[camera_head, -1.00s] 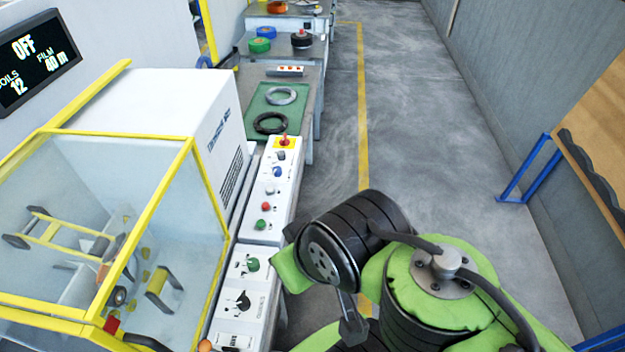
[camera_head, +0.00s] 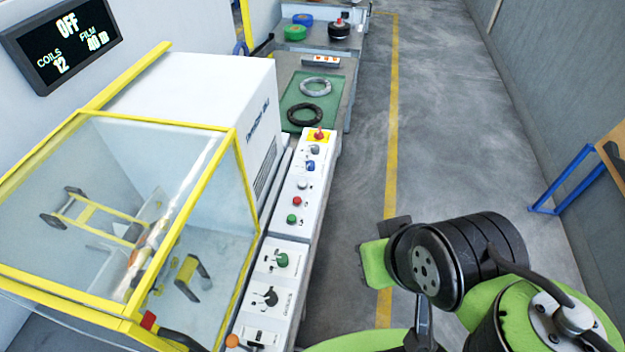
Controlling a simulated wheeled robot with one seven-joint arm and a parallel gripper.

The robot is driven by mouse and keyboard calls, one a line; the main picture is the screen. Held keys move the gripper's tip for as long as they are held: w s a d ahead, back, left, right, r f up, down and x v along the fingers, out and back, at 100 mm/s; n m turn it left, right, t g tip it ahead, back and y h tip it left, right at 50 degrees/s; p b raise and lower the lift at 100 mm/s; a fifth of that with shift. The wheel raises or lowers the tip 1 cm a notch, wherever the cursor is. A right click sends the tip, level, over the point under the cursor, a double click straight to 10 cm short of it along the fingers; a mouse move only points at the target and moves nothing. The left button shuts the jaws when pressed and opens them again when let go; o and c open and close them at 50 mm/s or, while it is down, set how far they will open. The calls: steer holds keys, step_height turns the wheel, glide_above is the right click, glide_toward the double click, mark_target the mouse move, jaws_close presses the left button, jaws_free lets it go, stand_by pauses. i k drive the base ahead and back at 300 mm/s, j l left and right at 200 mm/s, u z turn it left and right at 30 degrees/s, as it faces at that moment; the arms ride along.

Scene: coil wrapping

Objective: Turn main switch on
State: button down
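The control panel (camera_head: 312,195) runs along the right side of the wrapping machine. It carries a red knob on a yellow plate (camera_head: 318,135), a blue knob (camera_head: 310,166), a red button (camera_head: 297,201), and a green button (camera_head: 292,218). Nearer are a green knob (camera_head: 281,260), a black rotary knob (camera_head: 268,297) and a small dark switch (camera_head: 256,335). I cannot read which is the main switch. The display (camera_head: 64,45) reads OFF, coils 12, film 40 m. My arm is at the lower right, apart from the panel; no gripper fingers show.
The wrapping machine (camera_head: 190,82) has a clear, yellow-framed guard (camera_head: 235,180) left of the panel. Beyond it, two coils (camera_head: 316,86) lie on a green mat (camera_head: 298,94). A blue-legged stand (camera_head: 565,180) is at the right. The grey floor aisle (camera_head: 465,130) is clear.

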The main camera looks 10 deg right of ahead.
mark_target(318, 135)
steer(key=i+l+u, duration=0.25)
steer(key=u, duration=0.2)
steer(key=i+l+u, duration=0.2)
steer(key=l+u, duration=0.2)
steer(key=i+l+u, duration=0.1)
steer(key=l+u, duration=1.2)
steer(key=l, duration=0.25)
steer(key=k+l+u, duration=0.1)
steer(key=l+u, duration=0.35)
steer(key=k+l+u, duration=0.15)
steer(key=l+u, duration=0.3)
steer(key=i, duration=0.45)
